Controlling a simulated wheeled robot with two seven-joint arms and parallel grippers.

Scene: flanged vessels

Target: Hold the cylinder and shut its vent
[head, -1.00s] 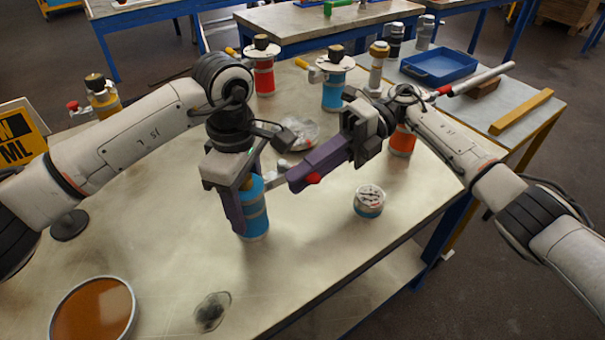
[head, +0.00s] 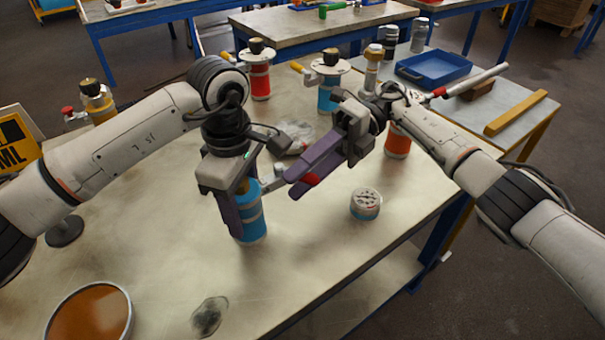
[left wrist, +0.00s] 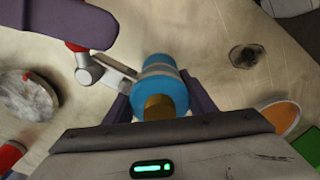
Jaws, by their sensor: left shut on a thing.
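A blue cylinder (head: 252,222) stands upright on the table, with a brass-coloured top (left wrist: 159,106) in the left wrist view. My left gripper (head: 238,205) is shut around it, one finger on each side in the left wrist view. A grey side vent (left wrist: 112,72) with a red-ended handle (left wrist: 76,47) sticks out from the cylinder toward my right gripper. Whether a finger touches the handle cannot be told.
An orange cylinder (head: 398,145) is behind my right arm. Red (head: 260,82) and blue (head: 327,98) flanged vessels stand farther back. An orange dish (head: 90,315) and a dark stain (head: 209,316) are in front.

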